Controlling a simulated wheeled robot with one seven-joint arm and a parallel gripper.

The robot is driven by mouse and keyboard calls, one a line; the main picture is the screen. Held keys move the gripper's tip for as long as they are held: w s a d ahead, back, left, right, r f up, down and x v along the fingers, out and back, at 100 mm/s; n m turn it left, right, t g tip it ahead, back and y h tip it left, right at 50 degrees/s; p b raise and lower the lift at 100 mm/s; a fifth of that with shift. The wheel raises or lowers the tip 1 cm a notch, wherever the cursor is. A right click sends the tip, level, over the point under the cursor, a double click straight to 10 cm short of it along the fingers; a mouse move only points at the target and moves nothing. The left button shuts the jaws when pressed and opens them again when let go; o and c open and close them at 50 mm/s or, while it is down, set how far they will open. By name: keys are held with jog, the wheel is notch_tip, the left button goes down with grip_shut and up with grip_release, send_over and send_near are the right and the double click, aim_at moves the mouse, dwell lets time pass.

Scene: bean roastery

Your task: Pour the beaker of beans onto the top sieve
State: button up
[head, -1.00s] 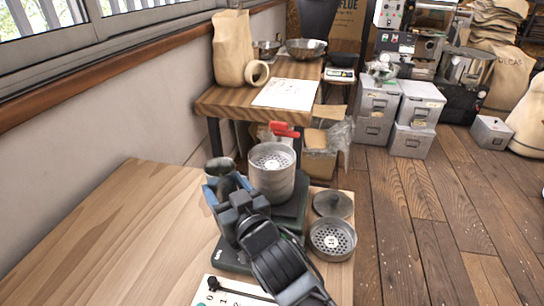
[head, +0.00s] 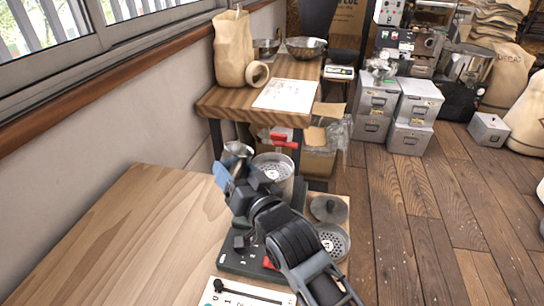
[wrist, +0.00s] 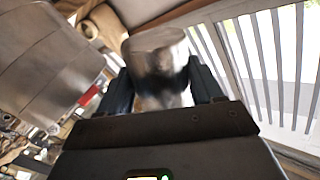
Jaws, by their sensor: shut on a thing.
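My gripper (head: 230,172) is shut on the metal beaker (head: 238,150), which it holds up at the left of the sieve stack, near the height of its rim. The beaker looks tilted towards the stack. In the wrist view the beaker (wrist: 158,55) sits between both fingers (wrist: 160,88). The top sieve (head: 273,166) is a round metal cup with a perforated floor, partly hidden by my gripper. The stack's side also shows large in the wrist view (wrist: 50,65). Its visible floor looks bare. I cannot make out the beans in the beaker.
The stack stands on a dark base (head: 245,258) on the wooden table (head: 150,225). A loose sieve (head: 335,242) and a round lid (head: 329,208) lie at the right. A card with a dark tool (head: 250,292) lies in front. The table's left is clear.

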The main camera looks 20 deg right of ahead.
aim_at(247, 163)
jog(key=shift+d+r+m+p, duration=0.3)
jog(key=shift+r+m+p, duration=0.2)
jog(key=shift+r, duration=0.35)
jog(key=shift+w+d+m, duration=0.1)
jog(key=shift+d+m, duration=0.1)
jog(key=shift+m, duration=0.1)
jog(key=shift+d+r+m, duration=0.2)
jog(key=shift+d+m, duration=0.1)
jog(key=shift+m, duration=0.1)
jog(key=shift+d+f+m, duration=0.2)
jog(key=shift+f+m, duration=0.15)
jog(key=shift+m, duration=0.65)
jog(key=shift+r+m+p, duration=0.5)
jog(key=shift+m+p, duration=0.1)
jog(key=shift+m, duration=0.1)
jog(key=shift+f+m, duration=0.35)
jog(key=shift+m, duration=0.55)
jog(key=shift+r+m+p, duration=0.35)
jog(key=shift+m+p, duration=0.1)
jog(key=shift+m, duration=0.25)
jog(key=shift+w+r, duration=0.1)
